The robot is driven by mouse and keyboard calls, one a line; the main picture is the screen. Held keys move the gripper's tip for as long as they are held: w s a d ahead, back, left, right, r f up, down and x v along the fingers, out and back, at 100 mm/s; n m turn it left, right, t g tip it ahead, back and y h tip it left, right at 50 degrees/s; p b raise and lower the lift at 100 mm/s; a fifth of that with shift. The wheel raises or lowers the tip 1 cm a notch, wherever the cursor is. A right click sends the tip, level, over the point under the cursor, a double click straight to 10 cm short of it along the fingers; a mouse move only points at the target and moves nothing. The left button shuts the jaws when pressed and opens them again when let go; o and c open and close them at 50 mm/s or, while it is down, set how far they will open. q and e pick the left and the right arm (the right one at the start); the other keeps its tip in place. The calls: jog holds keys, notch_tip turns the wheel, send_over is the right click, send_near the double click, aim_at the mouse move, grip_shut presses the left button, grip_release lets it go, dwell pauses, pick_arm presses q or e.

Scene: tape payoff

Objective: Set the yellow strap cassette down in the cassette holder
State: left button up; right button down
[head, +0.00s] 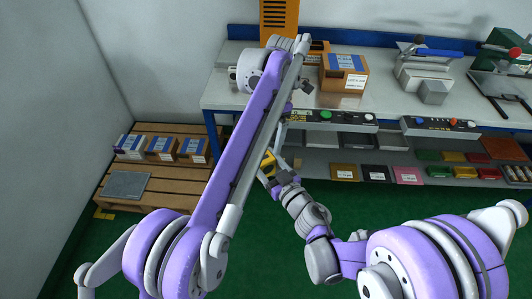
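A small yellow piece, which looks like the yellow strap cassette (268,163), shows beside my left arm's long purple link, which hides part of it. My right gripper (275,176) reaches in from the right and is at the cassette; its dark fingers appear shut on it, in front of the bench's lower shelf. My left arm reaches up to the bench top and folds back; its gripper is hidden behind its own links. I cannot pick out the cassette holder with certainty; it may be hidden behind my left arm.
A wooden pallet (172,177) with cartons and a grey mat stands at left. Green floor (115,250) is clear.

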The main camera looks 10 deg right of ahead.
aim_at(266, 155)
pick_arm(q)
jog(key=f, duration=0.5)
jog(key=a+f, duration=0.1)
jog(key=f, duration=0.2)
jog(key=shift+s+a+f, duration=0.1)
jog(key=shift+s+f, duration=0.1)
jog(key=shift+s, duration=0.05)
jog(key=shift+c, duration=0.3)
jog(key=shift+w, duration=0.1)
grip_shut()
pick_arm(e)
grip_release()
